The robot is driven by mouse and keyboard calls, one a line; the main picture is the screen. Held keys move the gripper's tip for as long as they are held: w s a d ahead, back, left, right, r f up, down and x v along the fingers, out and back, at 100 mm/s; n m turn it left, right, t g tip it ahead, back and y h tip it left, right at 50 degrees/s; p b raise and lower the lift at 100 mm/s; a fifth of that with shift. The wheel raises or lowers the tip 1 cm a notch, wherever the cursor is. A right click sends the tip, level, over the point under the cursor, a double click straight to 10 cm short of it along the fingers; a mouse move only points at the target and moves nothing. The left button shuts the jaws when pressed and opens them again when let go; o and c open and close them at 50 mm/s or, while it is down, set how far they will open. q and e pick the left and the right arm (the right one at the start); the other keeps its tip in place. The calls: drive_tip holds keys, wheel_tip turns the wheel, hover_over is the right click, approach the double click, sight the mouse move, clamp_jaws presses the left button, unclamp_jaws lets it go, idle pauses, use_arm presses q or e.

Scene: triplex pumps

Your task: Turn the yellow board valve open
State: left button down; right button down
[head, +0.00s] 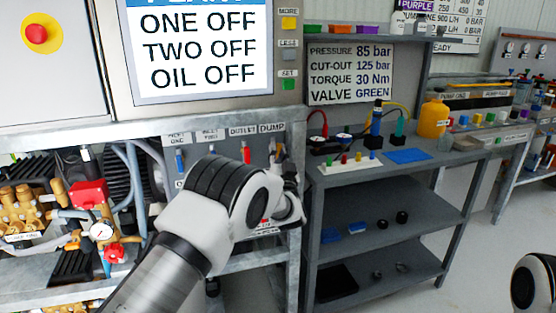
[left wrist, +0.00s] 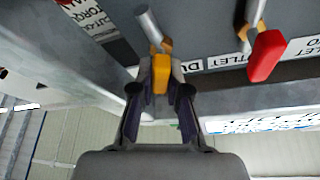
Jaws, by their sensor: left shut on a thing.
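The yellow board valve handle (left wrist: 160,74) shows in the left wrist view, between the two dark fingers of my left gripper (left wrist: 160,92). The fingers are shut on it. A metal pipe stub and brass fitting (left wrist: 158,35) sit just beyond the handle on the grey board (left wrist: 200,22). In the head view my left arm reaches across to the board (head: 226,150), near the DUMP label (head: 272,128). There the yellow handle and my left fingertips cannot be made out clearly.
A red-handled valve (left wrist: 266,56) is beside the yellow one; it also shows in the head view (head: 246,152). A blue-handled valve (head: 180,160) is further left. A grey shelf bench (head: 375,185) stands right of the board. The floor at right (head: 470,235) is clear.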

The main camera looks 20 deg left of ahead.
use_arm(q)
drive_tip(key=shift+a+f+n+g+y+b, duration=0.1)
drive_tip(key=shift+n+g+y+b, duration=0.55)
drive_tip(key=shift+n, duration=1)
drive_tip(key=shift+f+n+g+y+b, duration=0.15)
drive_tip(key=shift+n+y+b, duration=0.25)
drive_tip(key=shift+n+y, duration=0.9)
drive_tip(key=shift+r+n+h, duration=0.1)
drive_tip(key=shift+n+h, duration=0.25)
drive_tip(key=shift+n, duration=0.1)
drive_tip(key=c, duration=1.1)
unclamp_jaws()
drive_tip(key=shift+c, duration=0.2)
drive_tip(key=v, duration=0.7)
drive_tip(key=shift+s, duration=0.15)
